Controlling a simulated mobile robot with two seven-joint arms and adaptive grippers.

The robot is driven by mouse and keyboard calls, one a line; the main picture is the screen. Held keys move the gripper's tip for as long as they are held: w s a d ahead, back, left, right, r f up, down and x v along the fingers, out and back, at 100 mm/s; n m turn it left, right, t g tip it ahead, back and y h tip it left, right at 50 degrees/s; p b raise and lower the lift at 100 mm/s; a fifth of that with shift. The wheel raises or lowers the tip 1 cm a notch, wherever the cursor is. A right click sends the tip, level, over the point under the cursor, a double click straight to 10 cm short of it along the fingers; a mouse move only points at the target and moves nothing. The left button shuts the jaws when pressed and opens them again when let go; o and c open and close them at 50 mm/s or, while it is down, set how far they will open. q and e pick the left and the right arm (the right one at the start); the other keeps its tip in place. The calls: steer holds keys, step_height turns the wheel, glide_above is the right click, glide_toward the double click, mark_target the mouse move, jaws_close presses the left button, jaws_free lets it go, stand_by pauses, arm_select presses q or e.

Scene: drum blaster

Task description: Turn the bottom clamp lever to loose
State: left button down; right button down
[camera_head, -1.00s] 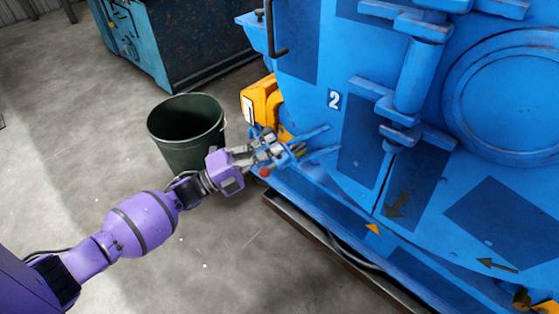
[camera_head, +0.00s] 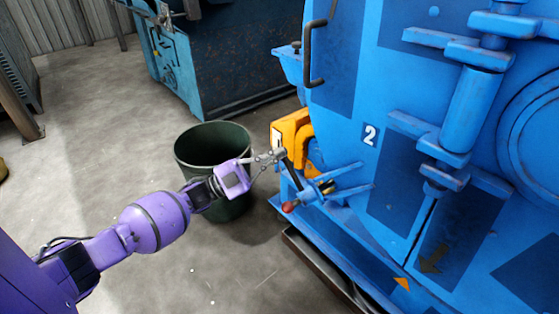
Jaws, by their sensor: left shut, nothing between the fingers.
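The bottom clamp (camera_head: 318,192) sits low on the blue drum blaster's front, at its left side. It has a red ball knob (camera_head: 289,206) at its lower left and a dark bar (camera_head: 293,172) rising up and left from its middle. My left gripper (camera_head: 277,155) is shut and empty. Its fingertips are at the upper end of the dark bar, left of and above the clamp body; I cannot tell whether they touch the bar. The yellow part (camera_head: 291,131) is just behind the fingertips. My right gripper is not in view.
A dark green bin (camera_head: 208,150) stands on the floor behind my left gripper. A blue machine (camera_head: 235,50) stands at the back. The drum blaster's door and hinge post (camera_head: 468,110) fill the right side. The floor at left is open.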

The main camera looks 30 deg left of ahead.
arm_select(q)
steer(key=shift+a, duration=0.1)
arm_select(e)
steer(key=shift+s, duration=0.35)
